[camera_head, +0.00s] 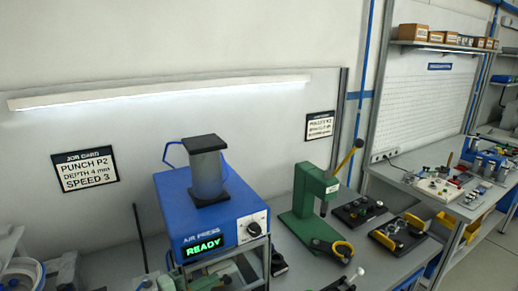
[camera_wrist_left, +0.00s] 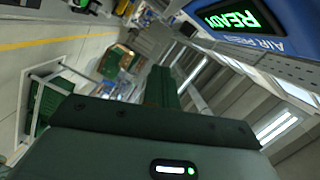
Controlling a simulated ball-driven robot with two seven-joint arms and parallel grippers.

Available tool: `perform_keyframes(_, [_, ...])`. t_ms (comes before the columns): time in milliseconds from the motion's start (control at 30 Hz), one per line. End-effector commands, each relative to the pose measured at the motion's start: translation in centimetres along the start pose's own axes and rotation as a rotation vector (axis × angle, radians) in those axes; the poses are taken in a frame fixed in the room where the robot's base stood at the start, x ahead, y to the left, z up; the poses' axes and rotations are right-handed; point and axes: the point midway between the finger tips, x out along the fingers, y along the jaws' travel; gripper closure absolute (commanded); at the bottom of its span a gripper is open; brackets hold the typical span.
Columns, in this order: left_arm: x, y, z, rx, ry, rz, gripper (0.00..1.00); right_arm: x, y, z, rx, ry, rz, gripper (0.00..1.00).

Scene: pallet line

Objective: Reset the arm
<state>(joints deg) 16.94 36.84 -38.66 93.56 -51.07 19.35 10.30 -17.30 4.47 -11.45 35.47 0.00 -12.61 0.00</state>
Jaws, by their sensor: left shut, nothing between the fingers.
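My left gripper (camera_wrist_left: 162,88) shows in the left wrist view as dark green fingers reaching away from its wide body. The fingers are shut with nothing between them. In the head view only a small dark part low in front of the press seems to be this gripper, cut by the bottom edge. The blue air press (camera_head: 215,215) stands close by, with a green READY display (camera_head: 210,247). The display also shows turned over at the top right of the left wrist view (camera_wrist_left: 242,17). My right gripper is not in view.
A green lever press (camera_head: 306,200) with a yellow handle stands right of the air press. Black trays (camera_head: 398,235) with parts lie beside it. A job card (camera_head: 85,169) hangs on the wall. Another workbench (camera_head: 455,190) stands at the right, with open floor in front.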

Motion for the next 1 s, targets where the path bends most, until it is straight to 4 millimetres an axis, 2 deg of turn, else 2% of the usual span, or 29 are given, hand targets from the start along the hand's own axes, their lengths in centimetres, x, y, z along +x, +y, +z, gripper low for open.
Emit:
perform_keyframes(33, [0.0, -0.4, -1.2, -0.055, -0.094, -0.099, 1.0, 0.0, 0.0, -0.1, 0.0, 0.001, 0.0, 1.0])
perform_keyframes(100, [-1.2, -1.1, -1.2, -0.133, -0.278, -0.208, 1.0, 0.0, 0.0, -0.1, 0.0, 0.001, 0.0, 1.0])
perform_keyframes(167, [-3.3, -1.0, -0.8, -0.212, -0.451, -0.261, 1.0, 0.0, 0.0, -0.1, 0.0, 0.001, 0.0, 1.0])
perform_keyframes(233, [-6.4, -0.3, -0.2, -0.298, -0.644, -0.279, 1.0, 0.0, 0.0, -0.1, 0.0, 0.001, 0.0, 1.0])
perform_keyframes(400, [-13.8, 2.9, 0.1, -0.45, -0.997, -0.207, 1.0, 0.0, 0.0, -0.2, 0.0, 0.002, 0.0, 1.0])
perform_keyframes(467, [-16.2, 4.0, -0.2, -0.489, -1.091, -0.167, 1.0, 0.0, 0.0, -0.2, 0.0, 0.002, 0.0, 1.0])
perform_keyframes(600, [-21.3, 6.3, -1.5, -0.563, -1.275, -0.056, 1.0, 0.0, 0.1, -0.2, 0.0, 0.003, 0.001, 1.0])
perform_keyframes(800, [-27.7, 8.8, -4.2, -0.635, -1.476, 0.116, 1.0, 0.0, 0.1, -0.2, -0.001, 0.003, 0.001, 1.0])
perform_keyframes(1000, [-25.3, 16.6, -1.2, -0.695, -1.443, 0.183, 1.0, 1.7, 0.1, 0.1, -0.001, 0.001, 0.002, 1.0])
